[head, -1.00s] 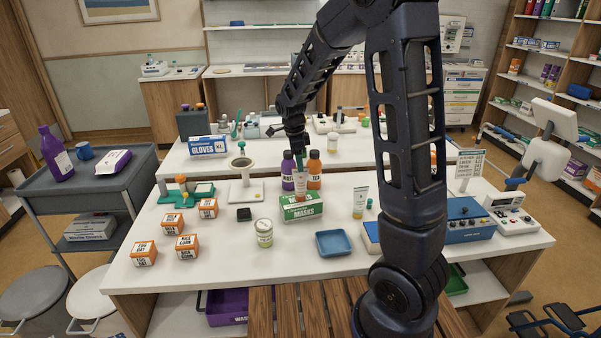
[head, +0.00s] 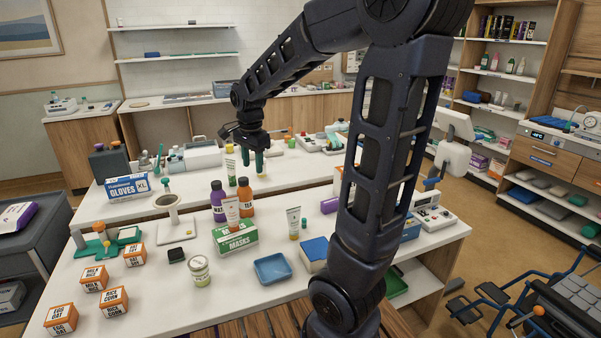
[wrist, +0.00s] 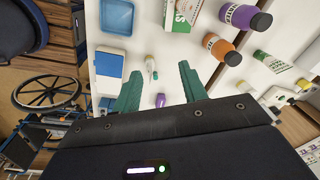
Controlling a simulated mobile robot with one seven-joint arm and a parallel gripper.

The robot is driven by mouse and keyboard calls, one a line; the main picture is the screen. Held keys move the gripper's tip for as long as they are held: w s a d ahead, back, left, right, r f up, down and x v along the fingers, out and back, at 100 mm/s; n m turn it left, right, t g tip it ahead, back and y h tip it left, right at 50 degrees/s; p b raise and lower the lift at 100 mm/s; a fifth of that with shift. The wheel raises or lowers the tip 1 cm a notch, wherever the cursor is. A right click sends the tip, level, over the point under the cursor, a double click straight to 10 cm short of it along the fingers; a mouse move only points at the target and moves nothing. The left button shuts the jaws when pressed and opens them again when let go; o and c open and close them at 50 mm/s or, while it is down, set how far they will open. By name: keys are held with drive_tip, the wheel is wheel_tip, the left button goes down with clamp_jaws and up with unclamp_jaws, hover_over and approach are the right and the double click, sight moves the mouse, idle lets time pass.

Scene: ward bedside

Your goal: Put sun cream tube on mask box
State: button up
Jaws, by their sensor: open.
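A white tube with an orange lower end (head: 231,212), apparently the sun cream tube, stands upright on the green-and-white mask box (head: 236,240). The mask box also shows at the top edge of the wrist view (wrist: 182,14); the tube on it is not in that view. My gripper (head: 254,168) is open and empty, raised above and behind the box, apart from the tube. Its green fingers (wrist: 158,82) are spread in the wrist view.
A purple bottle (head: 218,200) and an orange bottle (head: 245,197) stand close behind the box. Another white tube (head: 293,222) stands to its right. A blue tray (head: 272,269) and a jar (head: 199,270) are in front. A glove box (head: 127,187) is behind left.

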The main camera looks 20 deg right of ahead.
drive_tip(key=s+d+r+n+t, duration=0.1)
drive_tip(key=s+d+n, duration=0.3)
drive_tip(key=s, duration=0.5)
drive_tip(key=s+d+r+n+t, duration=0.2)
drive_tip(key=s+d+n, duration=0.3)
drive_tip(key=s+n, duration=0.3)
drive_tip(key=shift+s+d+r, duration=0.2)
drive_tip(key=shift+s+d, duration=0.05)
drive_tip(key=shift+s, duration=0.6)
idle(5.4)
